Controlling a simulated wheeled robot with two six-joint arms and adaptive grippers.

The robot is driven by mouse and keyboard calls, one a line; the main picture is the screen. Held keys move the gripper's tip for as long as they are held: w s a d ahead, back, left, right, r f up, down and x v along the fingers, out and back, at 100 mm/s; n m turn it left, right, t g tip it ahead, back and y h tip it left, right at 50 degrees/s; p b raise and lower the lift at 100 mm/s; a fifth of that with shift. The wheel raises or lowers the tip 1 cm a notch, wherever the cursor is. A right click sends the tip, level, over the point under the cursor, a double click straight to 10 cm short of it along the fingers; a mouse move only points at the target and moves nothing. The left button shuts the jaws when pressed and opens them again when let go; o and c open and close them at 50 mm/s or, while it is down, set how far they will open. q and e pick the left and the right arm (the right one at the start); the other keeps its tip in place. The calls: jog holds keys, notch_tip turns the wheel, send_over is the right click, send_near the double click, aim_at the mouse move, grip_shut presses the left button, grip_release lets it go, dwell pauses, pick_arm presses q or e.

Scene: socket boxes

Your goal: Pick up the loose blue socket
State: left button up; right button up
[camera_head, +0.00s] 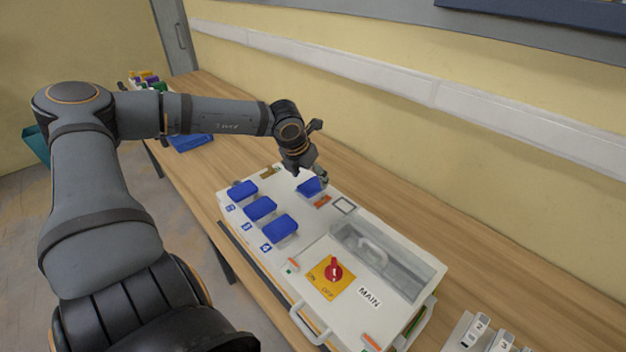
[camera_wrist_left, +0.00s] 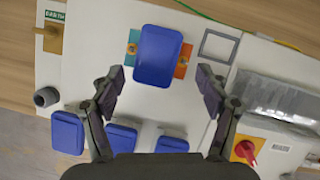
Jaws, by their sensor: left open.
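The loose blue socket (camera_head: 311,187) sits alone on the far side of the white panel box (camera_head: 235,217). In the left wrist view the same socket (camera_wrist_left: 157,55) shows from above, between a teal patch and an orange patch. My left gripper (camera_head: 314,164) is above the panel, close to this socket in the head view. In the wrist view its two fingers (camera_wrist_left: 161,80) are spread wide, with nothing between the tips. The socket is ahead of them, and I cannot tell the height gap. My right gripper is out of view.
Several blue sockets (camera_head: 261,208) stand in a row along the panel's near side. A red switch (camera_head: 333,271) on a yellow plate and a clear-lidded compartment (camera_head: 386,262) are to the right. A blue tray (camera_head: 190,142) lies farther back. The wooden table behind the panel is clear.

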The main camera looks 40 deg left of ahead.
aim_at(312, 185)
pick_arm(q)
jog(key=b+x, duration=0.2)
jog(key=b, duration=0.1)
jog(key=shift+s+a+f+b, duration=0.15)
jog(key=shift+f+b, duration=0.05)
jog(key=shift+b, duration=0.2)
jog(key=shift+p+x, duration=0.3)
jog(key=shift+x, duration=1.15)
jog(key=shift+a+r, duration=0.1)
jog(key=shift+r, duration=0.05)
jog(key=shift+c, duration=0.5)
jog(key=c, duration=1.2)
jog(key=shift+c, duration=0.2)
